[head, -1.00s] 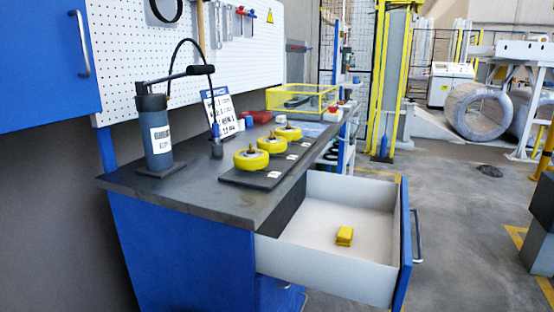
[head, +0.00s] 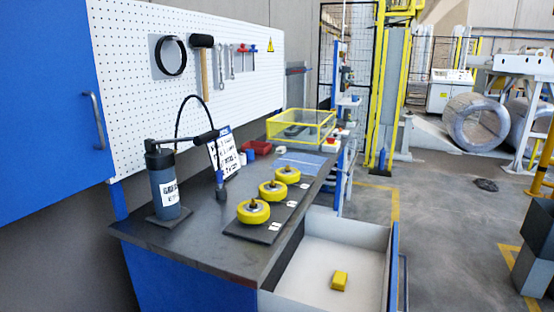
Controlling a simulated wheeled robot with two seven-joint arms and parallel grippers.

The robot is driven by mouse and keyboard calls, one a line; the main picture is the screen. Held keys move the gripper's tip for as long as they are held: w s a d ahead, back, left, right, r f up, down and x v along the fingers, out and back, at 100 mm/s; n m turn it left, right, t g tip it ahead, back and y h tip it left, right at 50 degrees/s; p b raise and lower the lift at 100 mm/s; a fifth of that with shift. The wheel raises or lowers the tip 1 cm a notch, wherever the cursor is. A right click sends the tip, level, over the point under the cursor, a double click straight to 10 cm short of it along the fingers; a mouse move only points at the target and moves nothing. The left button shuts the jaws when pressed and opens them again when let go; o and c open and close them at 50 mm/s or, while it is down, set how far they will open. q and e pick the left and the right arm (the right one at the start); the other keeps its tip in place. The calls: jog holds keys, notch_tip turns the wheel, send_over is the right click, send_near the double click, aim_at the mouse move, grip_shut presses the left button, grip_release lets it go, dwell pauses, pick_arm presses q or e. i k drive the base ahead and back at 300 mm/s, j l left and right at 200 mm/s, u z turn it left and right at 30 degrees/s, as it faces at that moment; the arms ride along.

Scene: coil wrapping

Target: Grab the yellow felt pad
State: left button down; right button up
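A small yellow block-like pad (head: 339,281) lies on the light bottom of the open drawer (head: 390,262) at the lower middle of the head view. It rests apart from the drawer walls that show. Neither of my grippers shows in this view, and nothing touches the pad.
The dark workbench top (head: 185,244) holds a grey hand pump (head: 164,185), several yellow wheels (head: 253,212) on a dark plate, a red bin (head: 256,147) and a yellow-framed clear box (head: 301,125). Dark blocks (head: 536,245) stand at the right edge. The floor (head: 450,225) right of the drawer looks clear.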

aim_at(338, 282)
jog(key=i+l+z, duration=0.1)
jog(key=l+z, duration=0.15)
jog(key=l, duration=1)
jog(key=u, duration=0.55)
jog(key=i+l+u, duration=0.15)
jog(key=l+u, duration=0.2)
jog(key=i+l+u, duration=0.15)
jog(key=l+u, duration=0.2)
jog(key=i+l+u, duration=0.1)
jog(key=l+u, duration=0.25)
